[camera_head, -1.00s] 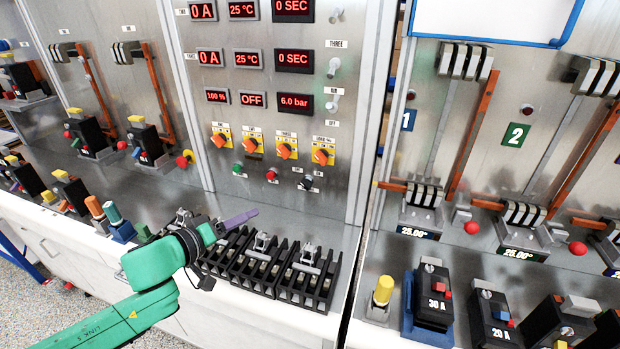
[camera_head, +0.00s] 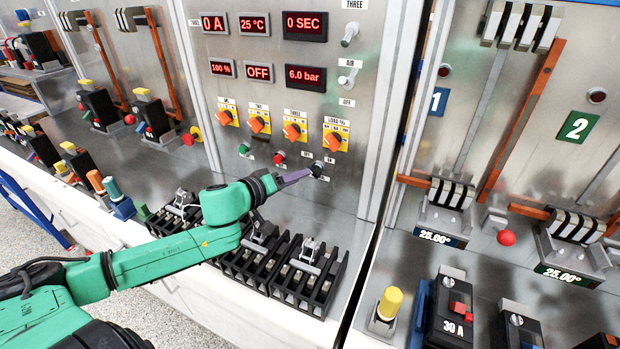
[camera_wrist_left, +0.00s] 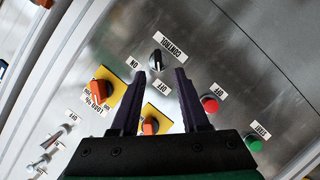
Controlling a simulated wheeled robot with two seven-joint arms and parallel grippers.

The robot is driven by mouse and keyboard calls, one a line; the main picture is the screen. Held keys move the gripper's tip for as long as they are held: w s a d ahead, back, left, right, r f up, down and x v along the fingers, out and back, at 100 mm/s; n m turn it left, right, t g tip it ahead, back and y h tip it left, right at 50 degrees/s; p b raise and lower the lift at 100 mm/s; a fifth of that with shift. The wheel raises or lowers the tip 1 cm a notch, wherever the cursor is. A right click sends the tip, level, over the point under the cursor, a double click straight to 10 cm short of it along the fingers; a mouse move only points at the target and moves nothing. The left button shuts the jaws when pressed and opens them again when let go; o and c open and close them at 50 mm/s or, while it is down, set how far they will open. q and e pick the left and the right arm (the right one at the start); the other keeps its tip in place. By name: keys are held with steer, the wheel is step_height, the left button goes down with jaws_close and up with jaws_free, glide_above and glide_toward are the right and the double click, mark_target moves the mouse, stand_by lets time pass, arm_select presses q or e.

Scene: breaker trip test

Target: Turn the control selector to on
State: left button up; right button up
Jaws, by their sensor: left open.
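The control selector (camera_head: 317,169) is a small black knob low on the metal panel, below the orange knobs. In the left wrist view the selector (camera_wrist_left: 156,62) appears upside down with its CONTROL, ON and OFF labels. It has a pale pointer; which label it is set to I cannot clearly tell. My left gripper (camera_head: 303,174) reaches from the left with its purple fingers close to the selector. In the wrist view its two fingers (camera_wrist_left: 160,75) are open, with the selector just beyond and between the tips; contact is not visible. My right gripper is not in view.
Orange knobs (camera_head: 292,132) on yellow plates sit above the selector. A red button (camera_head: 279,156) and a green button (camera_head: 244,149) lie to its left. Open space lies before the panel.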

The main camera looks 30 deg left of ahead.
mark_target(315, 171)
arm_select(q)
steer(key=p+x, duration=0.1)
steer(key=x, duration=0.4)
steer(key=shift+w, duration=0.1)
steer(key=shift+r, duration=0.1)
jaws_close()
